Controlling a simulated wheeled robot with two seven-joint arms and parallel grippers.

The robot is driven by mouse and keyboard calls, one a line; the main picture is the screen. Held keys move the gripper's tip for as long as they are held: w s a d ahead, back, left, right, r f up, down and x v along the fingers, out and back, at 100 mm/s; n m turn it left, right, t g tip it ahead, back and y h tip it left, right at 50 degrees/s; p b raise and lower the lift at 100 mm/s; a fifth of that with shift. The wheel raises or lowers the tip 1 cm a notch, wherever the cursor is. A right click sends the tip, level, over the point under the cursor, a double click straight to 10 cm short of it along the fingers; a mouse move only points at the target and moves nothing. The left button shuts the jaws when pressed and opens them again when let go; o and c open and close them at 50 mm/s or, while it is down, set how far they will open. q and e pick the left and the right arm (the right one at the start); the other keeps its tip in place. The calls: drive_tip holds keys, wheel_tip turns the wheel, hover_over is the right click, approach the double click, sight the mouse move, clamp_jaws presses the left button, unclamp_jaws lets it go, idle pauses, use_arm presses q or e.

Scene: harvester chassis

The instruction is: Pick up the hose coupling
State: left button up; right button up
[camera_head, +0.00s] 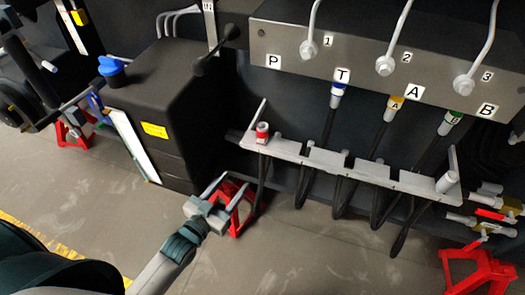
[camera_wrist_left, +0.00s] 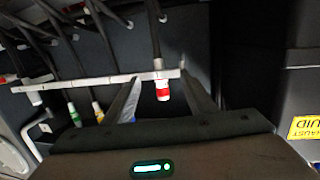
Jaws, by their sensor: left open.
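A hose coupling (camera_head: 262,131) with a red and white band sits at the left end of a pale holder rail (camera_head: 325,160), its black hose running below the rail. My left gripper (camera_head: 232,184) is open and empty, below and to the left of it in the head view. In the left wrist view the coupling (camera_wrist_left: 162,90) appears between the two open fingers (camera_wrist_left: 160,85), with no clear contact. Three more couplings, blue (camera_head: 337,90), yellow (camera_head: 393,104) and green (camera_head: 452,118), are at the ports marked T, A and B. My right gripper is not in view.
A metal block (camera_head: 400,60) with lettered ports is above the rail. A black tank (camera_head: 165,90) with a blue cap stands left. The floor in front is clear.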

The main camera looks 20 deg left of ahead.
use_arm(q)
drive_tip(key=shift+t+h, duration=0.3)
drive_tip(key=shift+t, duration=0.3)
drive_tip(key=r, duration=0.5)
drive_tip(key=shift+d+r, duration=0.1)
drive_tip(key=shift+d, duration=0.1)
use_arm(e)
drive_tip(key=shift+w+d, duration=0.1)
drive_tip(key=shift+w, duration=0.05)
use_arm(q)
drive_tip(key=p, duration=0.1)
approach(260, 140)
drive_tip(key=x, duration=0.5)
drive_tip(key=shift+w, duration=0.25)
drive_tip(key=shift+w+d, duration=0.15)
drive_tip(key=shift+w, duration=0.35)
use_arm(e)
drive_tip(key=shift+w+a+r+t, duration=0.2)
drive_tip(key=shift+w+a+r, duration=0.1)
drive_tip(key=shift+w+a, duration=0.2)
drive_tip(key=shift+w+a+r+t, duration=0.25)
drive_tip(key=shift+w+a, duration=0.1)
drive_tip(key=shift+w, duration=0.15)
use_arm(q)
drive_tip(key=shift+w, duration=0.15)
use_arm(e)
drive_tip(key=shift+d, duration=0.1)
